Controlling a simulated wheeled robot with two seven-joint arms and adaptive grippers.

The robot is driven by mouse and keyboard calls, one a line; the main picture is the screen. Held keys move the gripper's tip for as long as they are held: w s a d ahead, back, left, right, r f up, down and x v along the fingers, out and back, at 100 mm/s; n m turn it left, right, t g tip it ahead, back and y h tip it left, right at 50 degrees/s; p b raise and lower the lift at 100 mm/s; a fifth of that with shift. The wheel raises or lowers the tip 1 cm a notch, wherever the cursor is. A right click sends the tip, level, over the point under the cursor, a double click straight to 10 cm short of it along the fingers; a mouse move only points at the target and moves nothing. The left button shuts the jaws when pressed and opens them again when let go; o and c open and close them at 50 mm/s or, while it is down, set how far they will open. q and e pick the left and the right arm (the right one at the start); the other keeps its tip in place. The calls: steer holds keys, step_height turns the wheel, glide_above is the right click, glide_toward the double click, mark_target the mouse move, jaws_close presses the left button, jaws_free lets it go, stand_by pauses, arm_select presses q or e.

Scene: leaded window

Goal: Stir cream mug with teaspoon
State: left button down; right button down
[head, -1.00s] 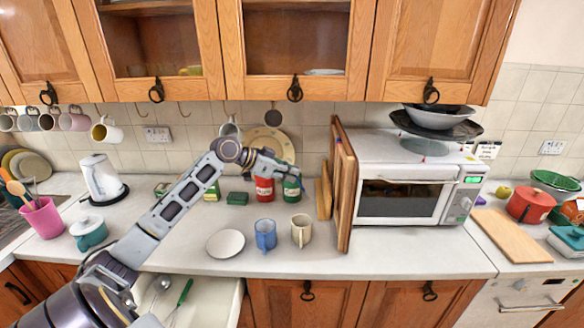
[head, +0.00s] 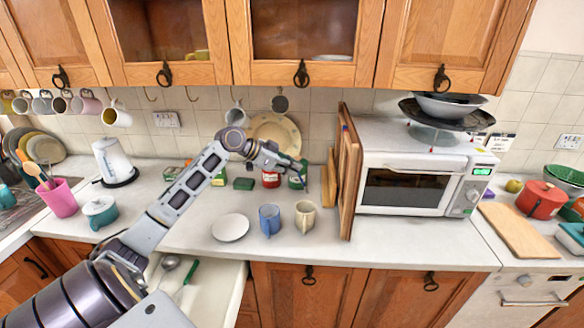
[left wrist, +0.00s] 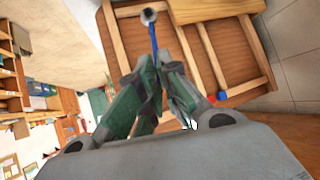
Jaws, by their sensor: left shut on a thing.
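The cream mug (head: 305,216) stands upright on the counter, right of the blue mug (head: 269,219). My left gripper (head: 303,166) is in the air behind and above the cream mug, in front of the tins. In the left wrist view its fingers (left wrist: 155,75) are shut on the teaspoon, whose blue handle (left wrist: 154,38) runs up to a round grey end (left wrist: 148,16). In the head view the spoon is too small to make out clearly. The inside of the cream mug is hard to see. My right gripper is not in view.
A white plate (head: 230,227) lies left of the mugs. A red tin (head: 271,180) and a green tin (head: 296,182) stand behind. Wooden boards (head: 347,170) lean against the microwave (head: 408,190) on the right. A drawer (head: 215,290) with utensils is open at front left.

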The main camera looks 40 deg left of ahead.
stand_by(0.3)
arm_select(q)
steer(key=shift+f, duration=0.15)
step_height(320, 180, down, 14)
steer(key=b, duration=0.8)
steer(key=shift+r+b, duration=0.25)
steer(key=shift+b, duration=0.05)
stand_by(1.8)
stand_by(0.5)
steer(key=shift+w, duration=0.15)
